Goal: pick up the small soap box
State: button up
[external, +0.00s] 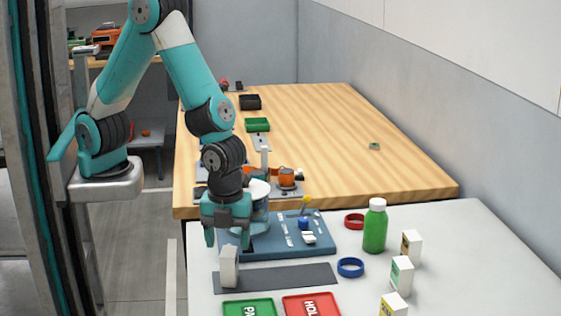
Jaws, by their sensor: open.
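A small plain white box (229,268) stands upright on a dark grey strip (290,278) on the near light table. It looks like the soap box, but I see no readable label on it. My gripper (228,243) points down directly over this box, with its jaws open. The fingertips are at about the height of the box top, one to each side in the picture. I cannot tell whether they touch it. Three other small white boxes with coloured labels stand at the right: one (411,247) at the back, one (401,275) in the middle, one (392,307) at the front edge.
A blue board (285,243) with small parts lies just behind the strip. A green tray (249,308) and a red tray (311,305) lie in front. A green bottle (375,228), a red ring (354,221) and a blue ring (350,267) stand right. A wooden table (330,140) is behind.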

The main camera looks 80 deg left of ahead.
aim_at(228, 251)
jog(key=shift+f+p, duration=0.55)
jog(key=shift+f, duration=2.2)
jog(key=shift+c, duration=0.5)
jog(key=c, duration=0.9)
